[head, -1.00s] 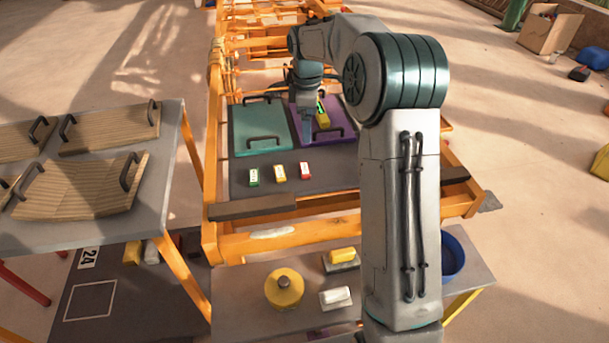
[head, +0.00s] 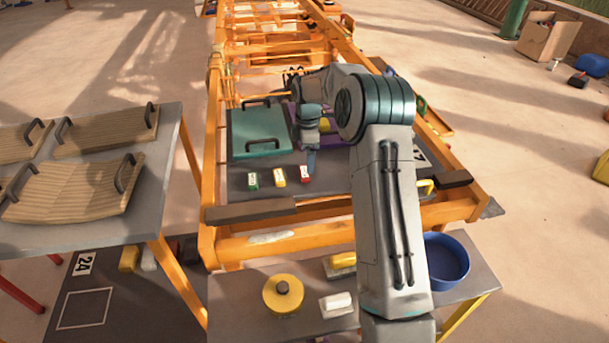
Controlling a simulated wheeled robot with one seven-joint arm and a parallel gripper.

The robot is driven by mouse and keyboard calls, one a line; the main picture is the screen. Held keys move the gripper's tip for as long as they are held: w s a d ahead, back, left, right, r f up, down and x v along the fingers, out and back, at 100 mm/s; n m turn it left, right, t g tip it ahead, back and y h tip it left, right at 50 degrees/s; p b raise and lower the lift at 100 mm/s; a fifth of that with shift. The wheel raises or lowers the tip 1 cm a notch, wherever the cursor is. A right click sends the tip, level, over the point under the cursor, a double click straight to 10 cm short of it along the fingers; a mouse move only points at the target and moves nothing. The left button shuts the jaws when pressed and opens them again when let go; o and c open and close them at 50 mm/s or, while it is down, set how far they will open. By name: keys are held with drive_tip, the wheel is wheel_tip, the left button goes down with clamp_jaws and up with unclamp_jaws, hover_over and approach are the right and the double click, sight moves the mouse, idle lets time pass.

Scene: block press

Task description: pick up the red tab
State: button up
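The red tab (head: 304,175), with a white top, lies on the dark board (head: 230,188) at the right end of a row of three tabs. The yellow tab (head: 279,177) and the green tab (head: 252,181) lie to its left. My gripper (head: 311,165) points down just behind and to the right of the red tab, with its tip very close to it in the picture. I cannot tell whether they touch. Only one finger shows clearly, so the opening between the fingers is hidden.
A teal tray (head: 258,130) with handles lies behind the row. A purple tray (head: 330,139) is mostly hidden behind my arm. The orange frame (head: 290,237) and a brown bar (head: 250,211) edge the front. A blue bowl (head: 447,262) stands lower right.

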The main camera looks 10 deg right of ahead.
sight(304, 174)
drive_tip(key=f, duration=0.5)
drive_tip(key=shift+s+a+f+b, duration=0.1)
drive_tip(key=shift+s+a+b, duration=0.25)
drive_tip(key=c, duration=1.1)
drive_tip(key=shift+o, duration=0.2)
